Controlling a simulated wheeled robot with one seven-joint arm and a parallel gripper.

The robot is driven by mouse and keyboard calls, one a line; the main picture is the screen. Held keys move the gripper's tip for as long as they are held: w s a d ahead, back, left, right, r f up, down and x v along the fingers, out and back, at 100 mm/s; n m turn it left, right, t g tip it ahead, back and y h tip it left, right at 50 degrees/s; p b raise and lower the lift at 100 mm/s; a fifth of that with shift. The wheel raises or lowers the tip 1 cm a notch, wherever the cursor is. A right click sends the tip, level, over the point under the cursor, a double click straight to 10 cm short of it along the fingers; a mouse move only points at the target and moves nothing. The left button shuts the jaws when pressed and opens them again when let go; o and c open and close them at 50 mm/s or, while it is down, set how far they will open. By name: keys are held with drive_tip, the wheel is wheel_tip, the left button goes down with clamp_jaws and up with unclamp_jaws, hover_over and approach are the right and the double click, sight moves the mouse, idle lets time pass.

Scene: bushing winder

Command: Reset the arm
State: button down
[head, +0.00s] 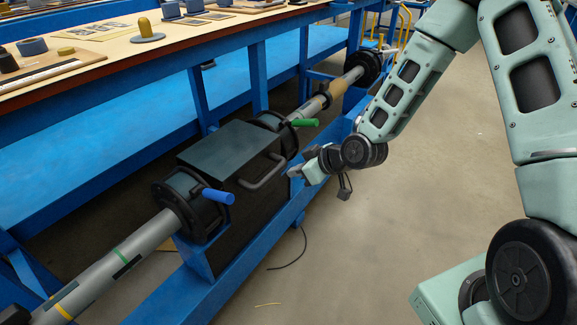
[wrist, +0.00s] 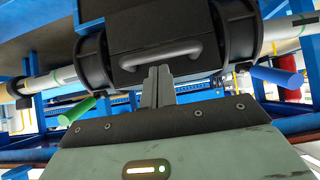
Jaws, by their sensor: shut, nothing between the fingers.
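My gripper (head: 292,172) is at the end of my arm, in front of the dark winder box near its right end in the head view. In the wrist view my gripper (wrist: 159,75) shows its two fingers closed together with nothing between them. Past the fingertips in that view is the grey bar handle (wrist: 160,54) of the winder box. The same handle (head: 264,174) shows in the head view on the box (head: 232,150). I cannot tell whether the fingertips touch the handle.
A green lever (head: 305,122) and a blue lever (head: 217,196) stick out from the winder's two ends. A long grey shaft (head: 108,264) runs through it. A blue-framed table (head: 200,45) stands behind. The floor (head: 430,160) to the right is mostly clear; a black cable (head: 296,256) lies below.

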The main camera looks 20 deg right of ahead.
drive_tip(key=s+d+r, duration=0.1)
drive_tip(key=s+d, duration=0.3)
drive_tip(key=s, duration=0.1)
drive_tip(key=s+a+r+g+h, duration=0.25)
drive_tip(key=s+a+r, duration=0.2)
drive_tip(key=s, duration=0.45)
drive_tip(key=s+a+r+g+h, duration=0.1)
drive_tip(key=s+a+r+g, duration=0.25)
drive_tip(key=s+r, duration=0.35)
drive_tip(key=s+a+r+g+h, duration=0.2)
drive_tip(key=s+a+r, duration=0.2)
drive_tip(key=s, duration=0.6)
wheel_tip(320, 180, up, 19)
drive_tip(key=p, duration=1.9)
drive_tip(key=shift+w+p, duration=0.25)
drive_tip(key=shift+p, duration=0.1)
drive_tip(key=shift+a, duration=0.1)
